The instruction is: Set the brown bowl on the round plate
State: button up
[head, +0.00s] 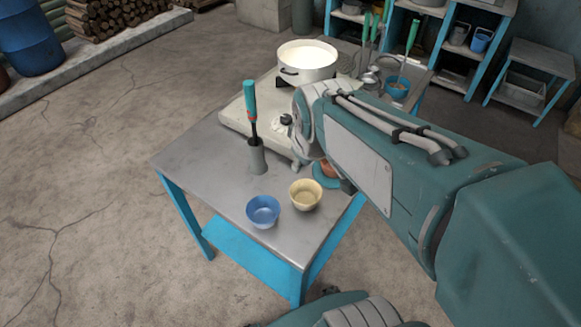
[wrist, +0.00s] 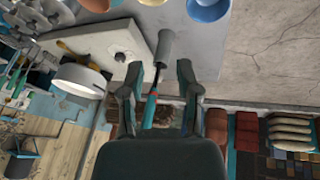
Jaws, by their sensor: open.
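The brown bowl (head: 328,169) shows only in part in the head view, at the right side of the metal table, with my arm covering the rest. It appears to sit on the teal round plate (head: 321,179), whose left edge shows; the full contact is hidden. In the wrist view the brown bowl (wrist: 98,4) is cut off by the top edge. My gripper (wrist: 158,72) is open, with nothing between its fingertips, and apart from the bowl. In the head view my arm hides most of the gripper.
A blue bowl (head: 263,211) and a cream bowl (head: 305,194) stand at the table's near end. A grey holder (head: 257,156) with a teal-handled tool (head: 251,108) stands left of the plate. A white pot (head: 307,63) of milk sits on the stove (head: 236,118) behind.

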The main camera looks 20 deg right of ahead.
jog(key=s+a+r+m+t+y, duration=0.1)
jog(key=s+a+r+m, duration=0.1)
jog(key=s, duration=0.5)
jog(key=a+m, duration=0.1)
jog(key=a, duration=0.1)
jog(key=shift+s+a+r+m, duration=0.25)
jog(key=shift+a+r+m, duration=0.15)
